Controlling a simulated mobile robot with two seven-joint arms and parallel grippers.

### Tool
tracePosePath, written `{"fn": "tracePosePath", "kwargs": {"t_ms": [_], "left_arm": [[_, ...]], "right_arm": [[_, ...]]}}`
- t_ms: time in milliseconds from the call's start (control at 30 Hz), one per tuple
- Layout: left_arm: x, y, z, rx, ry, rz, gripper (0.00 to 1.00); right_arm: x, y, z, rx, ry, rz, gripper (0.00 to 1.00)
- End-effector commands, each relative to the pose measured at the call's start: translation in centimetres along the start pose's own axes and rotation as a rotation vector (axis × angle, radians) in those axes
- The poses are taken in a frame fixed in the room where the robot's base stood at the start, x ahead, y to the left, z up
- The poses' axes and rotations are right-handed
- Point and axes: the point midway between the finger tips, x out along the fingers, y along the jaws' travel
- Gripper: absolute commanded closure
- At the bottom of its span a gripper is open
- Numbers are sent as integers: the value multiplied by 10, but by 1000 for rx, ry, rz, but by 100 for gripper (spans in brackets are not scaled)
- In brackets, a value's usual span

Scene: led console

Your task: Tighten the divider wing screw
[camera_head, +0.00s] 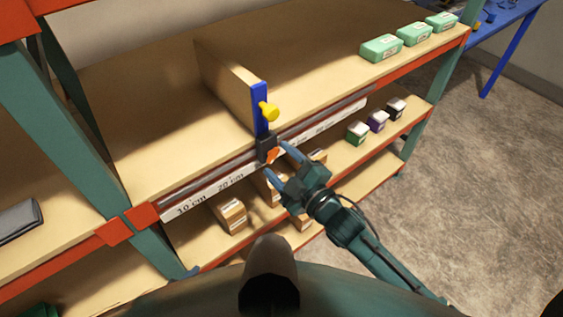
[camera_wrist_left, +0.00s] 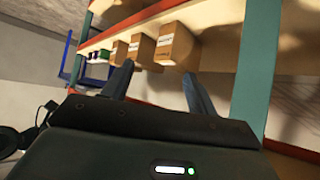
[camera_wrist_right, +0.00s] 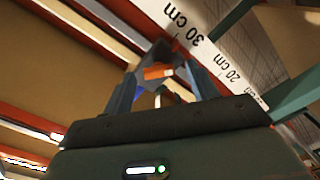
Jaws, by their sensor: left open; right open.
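The divider (camera_head: 224,82) is a wooden panel standing on the top shelf. Its front has a blue upright (camera_head: 259,97) with a yellow knob (camera_head: 268,110). A dark clamp (camera_head: 266,142) sits below it on the shelf-edge rail. The orange wing screw (camera_head: 274,154) is on the clamp; it also shows in the right wrist view (camera_wrist_right: 158,72). My right gripper (camera_head: 281,163) is open, its fingers on either side of the orange wing; contact cannot be told. My left gripper (camera_wrist_left: 158,85) shows only in its wrist view, open and empty, before the lower-shelf boxes.
A scale strip (camera_head: 225,184) runs along the shelf edge, reading 30 cm near the clamp in the right wrist view. Cardboard boxes (camera_head: 230,213) stand on the shelf below. Green boxes (camera_head: 381,47) sit at the top shelf's right end. Floor (camera_head: 480,180) is clear at right.

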Motion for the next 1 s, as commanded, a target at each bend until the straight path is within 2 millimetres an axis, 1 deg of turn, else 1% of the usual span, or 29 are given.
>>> {"fn": "tracePosePath", "kwargs": {"t_ms": [200,267,333,467,700,800,900,1000], "left_arm": [[0,0,0,0,0,0,42],[0,0,1,0,0,0,42],[1,0,2,0,0,0,42],[3,0,3,-3,3,0,42],[5,0,3,-10,18,0,42],[6,1,3,-15,22,0,42],[6,2,5,-18,21,1,42],[6,2,6,-19,20,1,42]], "right_arm": [[-1,1,-1,0,2,2,42],[-4,0,0,-1,1,2,42],[-13,0,0,0,1,1,42],[-38,-2,1,1,-1,-1,42],[-93,-2,2,1,-2,-2,42],[-110,-2,1,0,-1,-2,42],[-122,-1,1,0,-1,0,42],[-129,0,0,-1,0,0,42]]}}
